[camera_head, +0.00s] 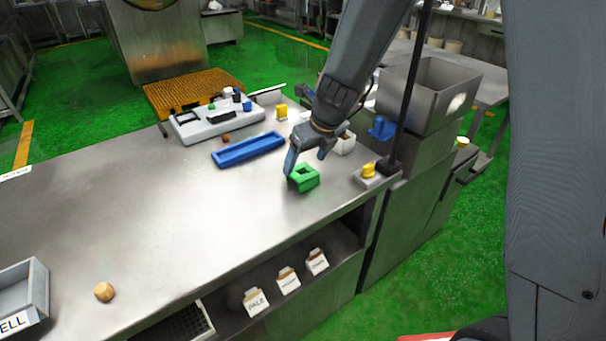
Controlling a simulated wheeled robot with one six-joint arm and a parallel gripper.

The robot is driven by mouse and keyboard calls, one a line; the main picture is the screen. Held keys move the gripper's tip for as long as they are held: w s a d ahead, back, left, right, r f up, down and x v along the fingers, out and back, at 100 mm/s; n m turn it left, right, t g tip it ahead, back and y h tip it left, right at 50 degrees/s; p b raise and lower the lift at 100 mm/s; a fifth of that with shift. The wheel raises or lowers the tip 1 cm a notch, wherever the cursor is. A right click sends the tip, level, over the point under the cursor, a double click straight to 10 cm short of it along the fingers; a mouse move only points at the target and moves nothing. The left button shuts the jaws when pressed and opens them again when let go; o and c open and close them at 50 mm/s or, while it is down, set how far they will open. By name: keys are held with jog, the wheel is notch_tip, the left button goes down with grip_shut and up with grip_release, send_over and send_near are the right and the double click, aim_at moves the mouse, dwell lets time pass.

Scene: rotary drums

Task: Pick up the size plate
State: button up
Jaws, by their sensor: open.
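A green piece with a dark square opening (304,178) sits on the steel worktop (150,190) near its right end. No label on it is readable, so I cannot tell for sure that it is the size plate. My gripper (307,161) points down with its fingers apart and empty. It is at the green piece; the left finger comes down at its left edge, and the other finger is behind it. Whether either finger touches it I cannot tell.
A blue tray (248,149) lies left of my gripper. A yellow knob on a grey base (368,174) is to the right, near a black post. A grey bin (427,94) stands behind. A round tan piece (104,292) lies front left. The middle worktop is clear.

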aim_at(303, 171)
jog(key=b+x, duration=0.1)
jog(key=x, duration=0.2)
jog(key=b+x, duration=0.1)
jog(key=x, duration=0.2)
jog(key=shift+s+d+f, duration=0.1)
jog(key=shift+d, duration=0.1)
jog(key=c, duration=1.2)
